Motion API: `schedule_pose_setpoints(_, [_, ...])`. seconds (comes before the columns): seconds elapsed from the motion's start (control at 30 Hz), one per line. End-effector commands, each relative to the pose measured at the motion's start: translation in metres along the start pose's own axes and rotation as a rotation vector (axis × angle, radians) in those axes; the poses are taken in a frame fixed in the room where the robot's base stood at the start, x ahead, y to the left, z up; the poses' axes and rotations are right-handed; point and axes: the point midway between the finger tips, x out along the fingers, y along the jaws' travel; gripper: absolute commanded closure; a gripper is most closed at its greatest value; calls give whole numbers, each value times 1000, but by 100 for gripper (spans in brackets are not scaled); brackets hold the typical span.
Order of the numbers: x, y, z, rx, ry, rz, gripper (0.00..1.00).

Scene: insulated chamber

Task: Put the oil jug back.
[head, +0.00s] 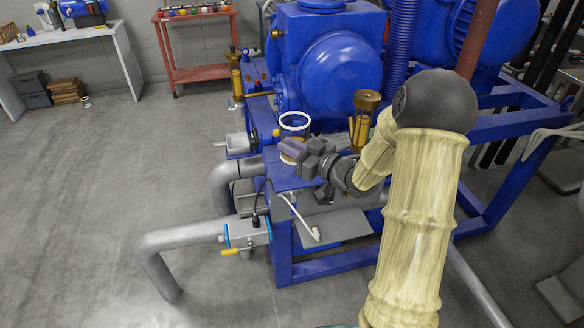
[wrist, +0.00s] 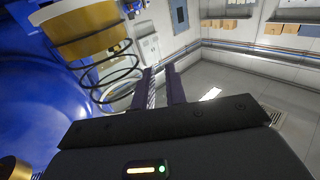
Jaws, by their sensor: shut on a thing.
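The oil jug (head: 294,121) is a clear vessel with a white rim and amber oil low in it. It stands upright over the blue frame's near corner in the head view. Exactly where the fingers touch is unclear. The gripper also shows in the wrist view (wrist: 160,75). I cannot tell whether the jug's base touches the frame.
The big blue pump (head: 340,72) stands right behind the jug. A brass-capped cylinder (head: 365,118) rises to the right. Grey pipes (head: 190,236) and a valve with a yellow handle (head: 247,234) lie in front and left. A red cart (head: 200,45) stands far back. Left floor is clear.

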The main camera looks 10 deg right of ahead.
Motion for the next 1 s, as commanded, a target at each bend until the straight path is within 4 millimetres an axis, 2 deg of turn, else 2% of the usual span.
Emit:
schedule_pose_setpoints(0.03, [0, 0, 11, 4, 0, -1, 100])
schedule_pose_setpoints(0.13, [0, 0, 23, 1, 1, -1, 100])
schedule_pose_setpoints(0.53, [0, 0, 29, -1, 2, -1, 100])
schedule_pose_setpoints(0.8, [0, 0, 60, 1, 1, 0, 100])
schedule_pose_setpoints(1.0, [0, 0, 64, -2, 3, 0, 100])
